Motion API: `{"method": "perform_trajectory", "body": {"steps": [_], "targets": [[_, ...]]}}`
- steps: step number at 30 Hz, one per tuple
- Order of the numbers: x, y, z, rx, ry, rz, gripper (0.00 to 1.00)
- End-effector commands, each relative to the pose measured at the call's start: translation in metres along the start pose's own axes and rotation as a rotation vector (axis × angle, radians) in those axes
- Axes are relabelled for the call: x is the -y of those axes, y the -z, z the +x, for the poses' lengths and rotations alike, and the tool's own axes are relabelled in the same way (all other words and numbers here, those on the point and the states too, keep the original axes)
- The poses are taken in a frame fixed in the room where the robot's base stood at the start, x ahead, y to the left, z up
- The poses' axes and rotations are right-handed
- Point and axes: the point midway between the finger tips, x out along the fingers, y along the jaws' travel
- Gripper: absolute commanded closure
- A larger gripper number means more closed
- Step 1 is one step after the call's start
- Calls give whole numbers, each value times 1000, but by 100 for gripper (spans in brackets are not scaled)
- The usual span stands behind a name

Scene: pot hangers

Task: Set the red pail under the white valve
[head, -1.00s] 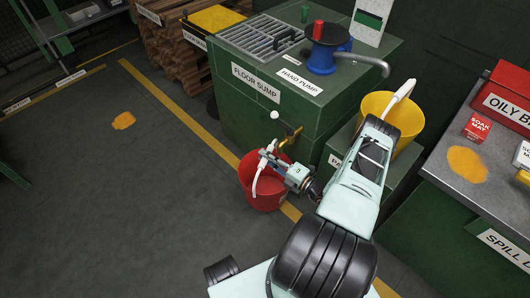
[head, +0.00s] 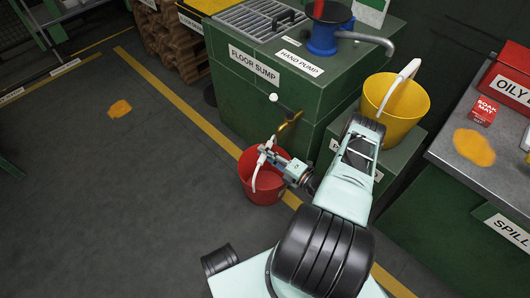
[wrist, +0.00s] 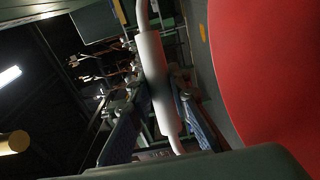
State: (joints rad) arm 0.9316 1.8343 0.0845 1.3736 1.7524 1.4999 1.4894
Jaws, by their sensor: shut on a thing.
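The red pail (head: 258,188) is low in front of the green sump cabinet, beside the yellow floor line. Whether it touches the floor I cannot tell. My gripper (head: 267,154) is shut on the pail's white handle grip, which also shows between the fingers in the wrist view (wrist: 157,85). The pail's red wall (wrist: 275,65) fills the right of that view. The white valve knob (head: 273,97) sticks out from the cabinet front, with a brass spout (head: 290,122) to its lower right. The spout end appears above and behind the pail's right rim; the exact offset is unclear.
The green cabinet (head: 245,100) carries a grate and a blue hand pump (head: 322,38). A yellow bucket (head: 395,102) stands on a lower green box at its right. A grey-topped bench (head: 450,150) is at the right. Open floor (head: 120,200) lies left.

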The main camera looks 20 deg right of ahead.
Motion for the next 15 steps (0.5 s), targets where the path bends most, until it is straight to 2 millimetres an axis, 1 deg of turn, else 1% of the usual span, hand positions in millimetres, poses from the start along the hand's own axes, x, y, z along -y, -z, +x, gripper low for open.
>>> {"method": "perform_trajectory", "body": {"steps": [8, 15], "targets": [[-1, 0, 0, 0, -3, -1, 100], [2, -1, 0, 1, -4, -1, 100]]}}
